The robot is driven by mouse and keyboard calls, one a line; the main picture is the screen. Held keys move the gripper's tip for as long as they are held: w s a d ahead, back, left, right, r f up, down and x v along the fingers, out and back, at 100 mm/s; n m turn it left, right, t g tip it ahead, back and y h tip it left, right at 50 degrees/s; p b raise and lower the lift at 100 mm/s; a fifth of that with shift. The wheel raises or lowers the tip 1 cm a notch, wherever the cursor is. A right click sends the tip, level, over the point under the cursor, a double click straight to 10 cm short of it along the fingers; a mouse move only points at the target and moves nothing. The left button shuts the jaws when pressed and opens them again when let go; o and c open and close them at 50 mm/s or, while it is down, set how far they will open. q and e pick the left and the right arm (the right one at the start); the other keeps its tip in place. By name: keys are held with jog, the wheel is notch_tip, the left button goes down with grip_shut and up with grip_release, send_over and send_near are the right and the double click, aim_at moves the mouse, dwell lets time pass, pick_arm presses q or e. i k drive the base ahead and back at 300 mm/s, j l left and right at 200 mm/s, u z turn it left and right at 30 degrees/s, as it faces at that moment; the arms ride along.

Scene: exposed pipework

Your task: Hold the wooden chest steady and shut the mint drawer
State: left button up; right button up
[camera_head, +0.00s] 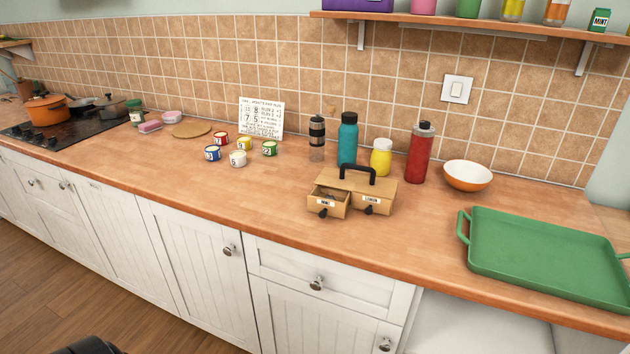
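The wooden chest (385,187) stands on the counter, right of the middle, with a black handle on top. It has two drawers side by side in front. The left drawer, whose small label seems to read mint (313,201), is pulled out, and dark contents show inside it. The right drawer (382,207) has a label too small to read surely and looks shut. Neither gripper's fingers are in view. Only a dark part, probably of my own body, shows at the bottom left edge, far from the chest.
Behind the chest stand a teal bottle (348,139), a yellow jar (381,158) and a red bottle (420,152). A green tray (548,251) lies to the right. Several small cans stand to the left. The counter in front of the chest is clear up to its edge.

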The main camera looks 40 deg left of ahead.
aim_at(316, 202)
jog(key=i+l+u, duration=0.6)
jog(key=i+l, duration=0.35)
